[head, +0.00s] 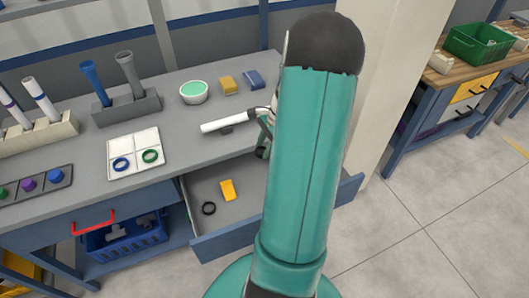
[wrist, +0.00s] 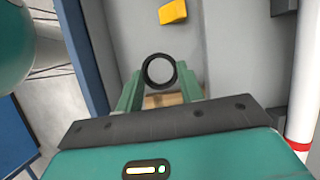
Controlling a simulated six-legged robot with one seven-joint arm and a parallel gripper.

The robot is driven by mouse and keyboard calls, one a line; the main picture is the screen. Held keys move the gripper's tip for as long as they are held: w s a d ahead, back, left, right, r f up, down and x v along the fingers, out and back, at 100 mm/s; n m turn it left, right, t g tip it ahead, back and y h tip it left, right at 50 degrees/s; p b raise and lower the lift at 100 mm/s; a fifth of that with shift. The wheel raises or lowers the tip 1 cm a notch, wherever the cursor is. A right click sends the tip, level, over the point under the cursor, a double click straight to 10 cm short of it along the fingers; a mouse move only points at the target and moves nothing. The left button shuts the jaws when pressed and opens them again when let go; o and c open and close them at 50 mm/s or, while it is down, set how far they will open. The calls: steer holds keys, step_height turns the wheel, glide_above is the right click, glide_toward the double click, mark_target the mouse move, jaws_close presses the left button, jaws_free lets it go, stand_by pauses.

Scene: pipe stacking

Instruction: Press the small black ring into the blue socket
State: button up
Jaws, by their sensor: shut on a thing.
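My gripper (wrist: 160,92) is shut on the small black ring (wrist: 147,74), which sits upright between the fingertips with its hole facing the wrist camera. In the head view my gripper (head: 262,150) shows beside my arm, above the open drawer, and is partly hidden; a dark spot at its tip looks like the held ring. A blue pipe with a flared socket end (head: 88,68) stands tilted in a grey holder (head: 128,110) at the back left of the bench. The gripper is well to the right of it. The inside of the socket is hard to see.
The open drawer (head: 186,212) holds another black ring (head: 209,208) and a yellow block (head: 228,190). A white pipe (head: 228,121) lies on a cradle near the gripper. A grey socket pipe (head: 127,70) stands beside the blue one. A white tray (head: 136,139) holds blue and green rings.

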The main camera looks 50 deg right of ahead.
step_height(320, 180, up, 5)
steer(key=shift+r, duration=0.1)
stand_by(0.3)
steer(key=shift+s, duration=0.1)
stand_by(0.5)
